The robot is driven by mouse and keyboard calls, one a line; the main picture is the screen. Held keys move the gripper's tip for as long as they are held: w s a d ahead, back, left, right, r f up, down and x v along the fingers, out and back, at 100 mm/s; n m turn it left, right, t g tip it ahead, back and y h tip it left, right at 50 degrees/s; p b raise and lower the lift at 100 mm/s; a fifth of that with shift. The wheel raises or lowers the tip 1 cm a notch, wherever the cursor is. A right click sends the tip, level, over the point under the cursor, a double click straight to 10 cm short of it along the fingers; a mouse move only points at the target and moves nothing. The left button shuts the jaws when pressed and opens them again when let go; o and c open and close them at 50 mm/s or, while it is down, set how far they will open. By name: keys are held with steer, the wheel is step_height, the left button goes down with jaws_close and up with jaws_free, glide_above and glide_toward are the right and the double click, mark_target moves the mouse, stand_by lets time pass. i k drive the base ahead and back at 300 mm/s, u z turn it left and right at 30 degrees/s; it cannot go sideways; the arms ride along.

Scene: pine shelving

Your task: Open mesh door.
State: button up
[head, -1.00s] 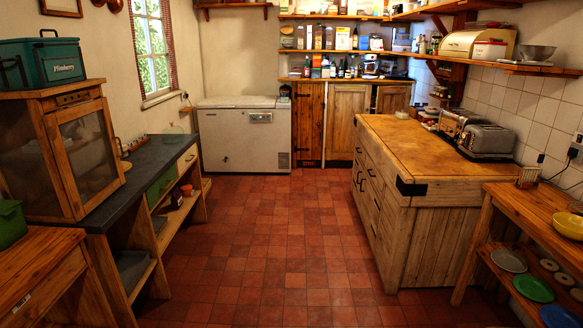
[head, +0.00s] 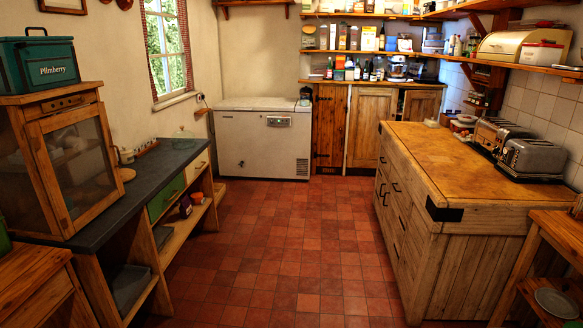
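The mesh door (head: 77,160) is the wood-framed front panel of a small pine cabinet (head: 22,185) on the dark worktop at the left. The door looks shut, and pale items show dimly through its mesh. A green Plimberry tin (head: 38,62) stands on top of the cabinet. My gripper and arm are not in view, so nothing of mine is seen near the door.
The dark worktop (head: 155,172) runs along the left over open shelves. A wooden island (head: 455,170) with toasters (head: 530,158) stands at the right. The red tiled floor (head: 290,250) between is clear. A white chest freezer (head: 262,142) stands at the back.

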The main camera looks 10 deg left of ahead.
mark_target(35, 130)
steer(key=u, duration=0.3)
steer(key=i, duration=1.4)
steer(key=u, duration=0.75)
steer(key=i, duration=0.6)
steer(key=u, duration=0.8)
steer(key=i, duration=0.55)
steer(key=u, duration=0.9)
steer(key=i, duration=1.05)
steer(key=u, duration=0.35)
